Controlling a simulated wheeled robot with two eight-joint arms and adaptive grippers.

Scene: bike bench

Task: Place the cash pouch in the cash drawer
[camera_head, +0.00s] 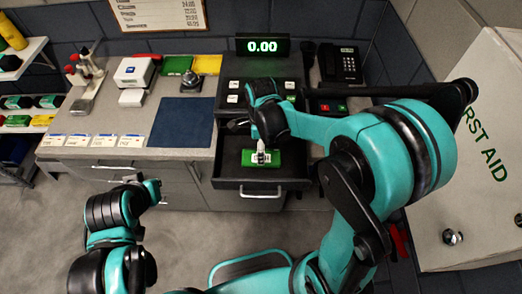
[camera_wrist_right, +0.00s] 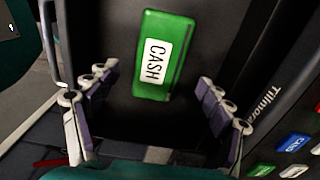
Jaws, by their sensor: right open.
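The green cash pouch (camera_head: 272,158) with a white CASH label lies on the dark floor of the open cash drawer (camera_head: 230,170). In the right wrist view the pouch (camera_wrist_right: 147,85) lies tilted on the dark drawer floor (camera_wrist_right: 105,35). My right gripper (camera_head: 262,153) is over the drawer, above the pouch. In the wrist view its fingers (camera_wrist_right: 155,76) are spread wide, with a clear gap to the pouch on both sides.
The register display (camera_head: 262,46) reads 0.00 behind the drawer. A telephone (camera_head: 341,65) stands at the back right. A blue mat (camera_head: 182,123) lies on the counter left of the drawer. A first aid cabinet (camera_head: 470,200) is close on the right.

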